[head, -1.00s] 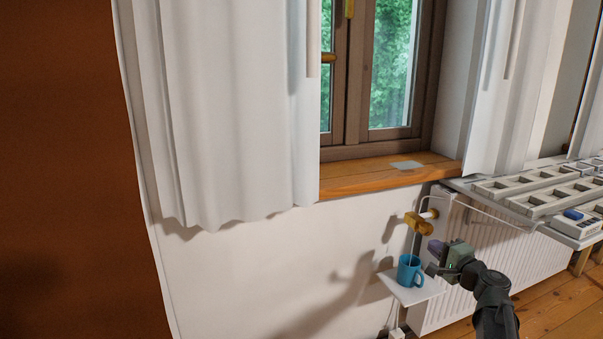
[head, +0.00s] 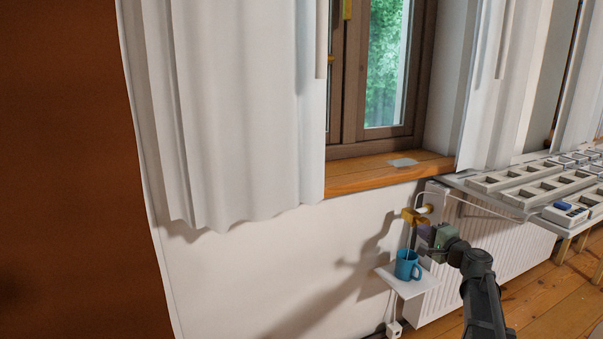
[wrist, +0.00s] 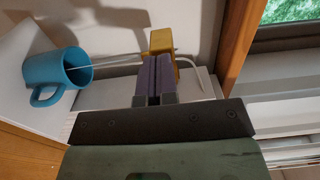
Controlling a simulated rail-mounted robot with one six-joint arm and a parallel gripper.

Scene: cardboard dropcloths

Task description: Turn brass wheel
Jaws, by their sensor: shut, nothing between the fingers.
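The brass wheel (head: 411,216) is a small yellow fitting on a pale stem at the upper left end of the white radiator (head: 500,246). In the wrist view the brass wheel (wrist: 162,42) shows as a yellow block just beyond my fingertips. My gripper (head: 424,234) is just below and to the right of it in the head view. In the wrist view the purple fingers of my gripper (wrist: 153,62) are shut together with nothing between them. Their tips overlap the wheel in the picture; I cannot tell whether they touch it.
A blue mug (head: 407,266) with a thin stick in it stands on a small white shelf (head: 411,290), below and close to my gripper. Grey compartment trays (head: 530,191) lie above the radiator at the right. The wooden sill (head: 372,177) is above the wheel.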

